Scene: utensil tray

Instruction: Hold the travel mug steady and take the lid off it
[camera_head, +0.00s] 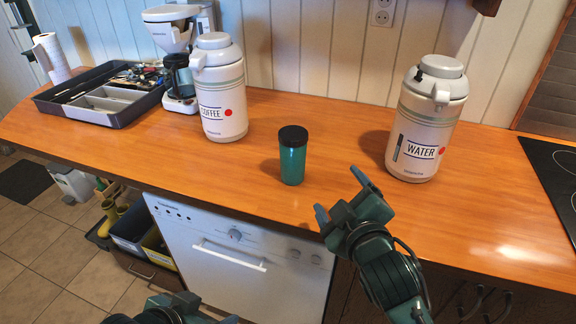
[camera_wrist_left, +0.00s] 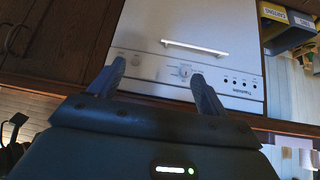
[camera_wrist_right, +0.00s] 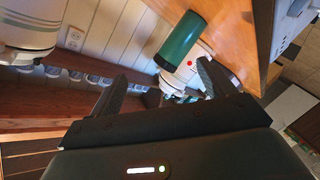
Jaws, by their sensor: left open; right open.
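The teal travel mug (camera_head: 292,164) stands upright on the wooden counter with its black lid (camera_head: 293,135) on top. In the right wrist view the mug (camera_wrist_right: 180,42) and lid (camera_wrist_right: 170,64) show ahead, beyond the fingers. My right gripper (camera_head: 341,197) is open and empty, to the right of the mug and nearer the counter's front edge, apart from it. My left gripper (camera_wrist_left: 158,88) is open and empty in the left wrist view, facing the white dishwasher front. In the head view only part of my left arm shows at the bottom edge.
The coffee dispenser (camera_head: 219,90) stands behind left of the mug, the water dispenser (camera_head: 425,120) to its right. A grey utensil tray (camera_head: 118,118) and coffee maker (camera_head: 178,70) are further left. A dark cooktop (camera_head: 556,170) is at right. The dishwasher (camera_head: 240,250) is below the counter.

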